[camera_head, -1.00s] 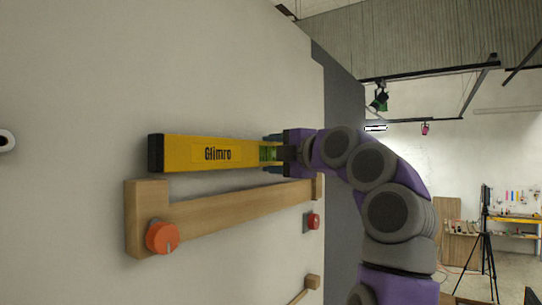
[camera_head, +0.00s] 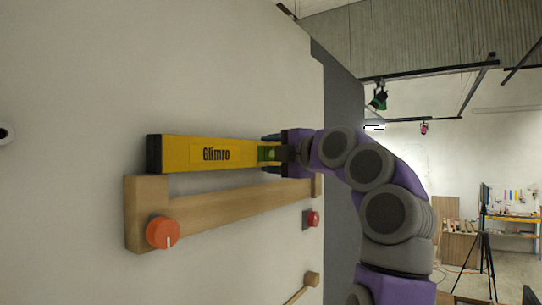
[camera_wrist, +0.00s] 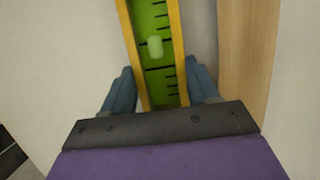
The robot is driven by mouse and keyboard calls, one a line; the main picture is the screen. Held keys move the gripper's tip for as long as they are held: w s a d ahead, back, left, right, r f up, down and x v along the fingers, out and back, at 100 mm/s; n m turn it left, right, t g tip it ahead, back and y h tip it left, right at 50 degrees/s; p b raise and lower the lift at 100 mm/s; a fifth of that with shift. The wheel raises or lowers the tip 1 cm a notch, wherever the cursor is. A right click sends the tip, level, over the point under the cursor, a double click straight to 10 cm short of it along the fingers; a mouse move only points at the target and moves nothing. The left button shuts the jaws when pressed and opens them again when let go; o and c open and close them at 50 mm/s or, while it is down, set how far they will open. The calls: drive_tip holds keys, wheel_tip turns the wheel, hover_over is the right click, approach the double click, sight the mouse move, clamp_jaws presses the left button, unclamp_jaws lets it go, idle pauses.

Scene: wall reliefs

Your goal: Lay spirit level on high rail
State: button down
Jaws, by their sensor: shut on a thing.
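The yellow spirit level (camera_head: 215,153), marked "Glimro" with a black end cap, is held roughly horizontal in front of the wall. My gripper (camera_head: 271,154) is shut on it near its green vial, at its right part. In the wrist view the spirit level (camera_wrist: 173,45) runs between the two blue fingers of my gripper (camera_wrist: 155,92). The wooden high rail (camera_head: 230,203) with raised end blocks is fixed to the wall just below the level. The level's left end looks close above the left end block; I cannot tell whether they touch. The rail also shows in the wrist view (camera_wrist: 248,55).
An orange knob (camera_head: 162,232) sits at the rail's left end. A red button (camera_head: 313,219) is on the wall below its right end. A lower wooden piece (camera_head: 311,281) shows beneath. The wall above the level is clear.

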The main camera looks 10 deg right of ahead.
drive_tip(key=shift+c, duration=1)
unclamp_jaws()
drive_tip(key=shift+a+f, duration=0.1)
drive_tip(key=shift+a, duration=0.15)
drive_tip(key=shift+s+d, duration=0.1)
drive_tip(key=b+v, duration=0.3)
drive_tip(key=v, duration=1.4)
drive_tip(key=shift+b, duration=0.3)
drive_tip(key=shift+f, duration=0.1)
